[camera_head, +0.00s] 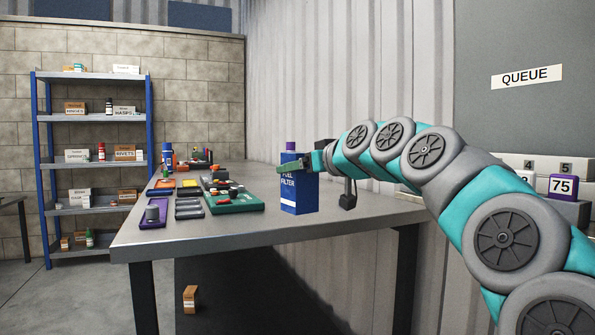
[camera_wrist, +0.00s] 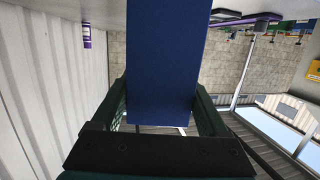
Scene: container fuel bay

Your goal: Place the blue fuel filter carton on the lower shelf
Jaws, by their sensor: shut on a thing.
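The blue fuel filter carton (camera_head: 299,195) is upright in the head view, over the right part of the grey bench. My gripper (camera_head: 291,168) is shut on its upper part. In the wrist view the carton (camera_wrist: 165,65) fills the middle between the two fingers of my gripper (camera_wrist: 163,108). I cannot tell whether its base touches the bench. A blue-framed shelf rack (camera_head: 38,170) stands at the far left. Its lowest shelf (camera_head: 75,253) holds several small items, including a green-and-white bottle, and the shelf above it (camera_head: 72,211) holds small boxes.
The bench (camera_head: 200,236) carries coloured trays with parts, such as a green tray (camera_head: 238,203) and a purple tray (camera_head: 150,220). A purple-capped item (camera_head: 291,147) shows behind the carton. A small brown box (camera_head: 190,299) is on the floor below. Floor before the rack looks clear.

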